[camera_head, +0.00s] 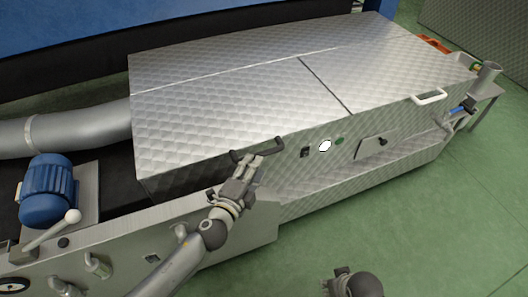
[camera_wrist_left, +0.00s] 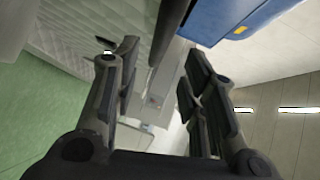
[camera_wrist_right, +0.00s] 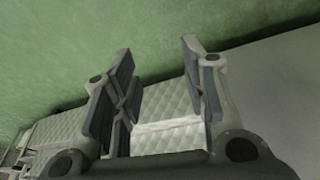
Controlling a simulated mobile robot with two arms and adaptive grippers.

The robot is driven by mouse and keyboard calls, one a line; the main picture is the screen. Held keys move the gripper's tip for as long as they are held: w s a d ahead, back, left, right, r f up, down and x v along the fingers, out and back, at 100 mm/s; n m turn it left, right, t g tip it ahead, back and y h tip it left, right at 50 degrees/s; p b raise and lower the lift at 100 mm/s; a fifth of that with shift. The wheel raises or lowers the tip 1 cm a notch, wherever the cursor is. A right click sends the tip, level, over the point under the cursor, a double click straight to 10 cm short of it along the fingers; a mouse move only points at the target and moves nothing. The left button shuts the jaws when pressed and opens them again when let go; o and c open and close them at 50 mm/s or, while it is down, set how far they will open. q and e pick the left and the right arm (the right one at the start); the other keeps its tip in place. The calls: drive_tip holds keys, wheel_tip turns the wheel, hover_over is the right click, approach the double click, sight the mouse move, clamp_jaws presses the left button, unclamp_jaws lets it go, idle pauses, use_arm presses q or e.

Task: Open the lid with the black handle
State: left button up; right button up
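The lid with the black handle (camera_head: 225,100) is the left quilted-steel lid of the long machine; it lies shut. Its black handle (camera_head: 238,156) sticks out at the front edge. My left gripper (camera_head: 257,163) is at this handle, fingers overlapping it in the head view. In the left wrist view the left gripper (camera_wrist_left: 160,85) is open, and a dark bar, apparently the handle (camera_wrist_left: 168,38), shows in the gap between the fingers. I cannot tell whether they touch. My right gripper (camera_wrist_right: 158,85) is open and empty, low over the floor, away from the lid.
A second lid (camera_head: 385,65) with a white handle (camera_head: 430,98) adjoins on the right, across a seam. The front panel carries buttons and a hatch (camera_head: 374,146). A blue motor (camera_head: 48,190) and grey duct (camera_head: 75,130) stand left. Green floor (camera_head: 440,210) in front is clear.

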sight(263, 152)
use_arm(q)
drive_tip(key=shift+b+x, duration=0.6)
drive_tip(key=shift+x, duration=3.15)
use_arm(e)
drive_tip(key=shift+w+d+r, duration=0.1)
drive_tip(key=shift+r, duration=1.05)
drive_tip(key=shift+w+r, duration=0.1)
drive_tip(key=shift+r, duration=1)
use_arm(q)
clamp_jaws()
